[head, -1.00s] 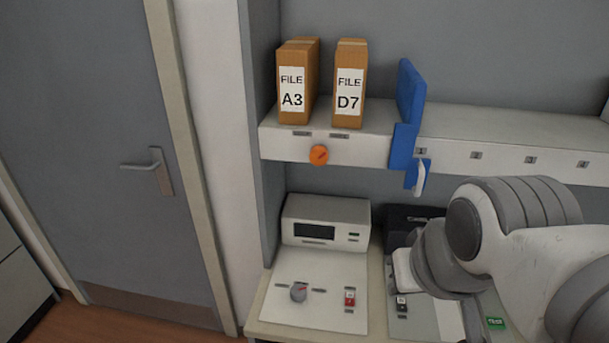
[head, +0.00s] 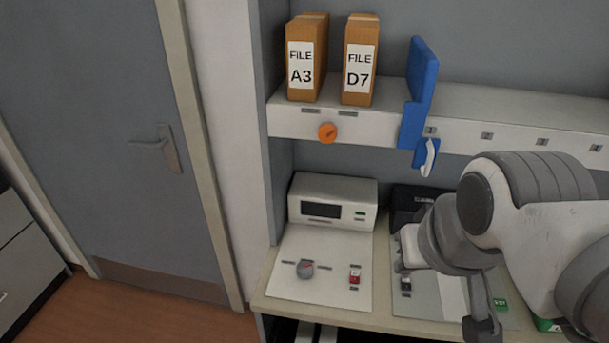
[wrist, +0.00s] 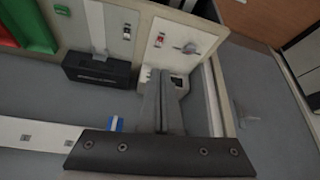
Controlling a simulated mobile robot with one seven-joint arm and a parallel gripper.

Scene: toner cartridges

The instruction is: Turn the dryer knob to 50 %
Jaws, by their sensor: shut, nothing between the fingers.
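A round grey knob (head: 305,269) with a red pointer mark sits on the white panel in front of a white boxy unit (head: 333,207) with a dark display. Small labels beside it are too small to read. It also shows in the wrist view (wrist: 188,48). An orange knob (head: 327,132) sits on the front of the shelf above. I cannot read which knob is the dryer's. My gripper (wrist: 165,78) is shut and empty in the wrist view, apart from the grey knob. In the head view my arm is at the right, and the fingers are not clearly seen.
A red switch (head: 355,276) is right of the grey knob. Another switch (head: 405,284) is on the neighbouring panel, beside my arm. A blue divider (head: 420,90) with a hook stands on the shelf, right of two file boxes (head: 361,62). A door (head: 85,150) is at left.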

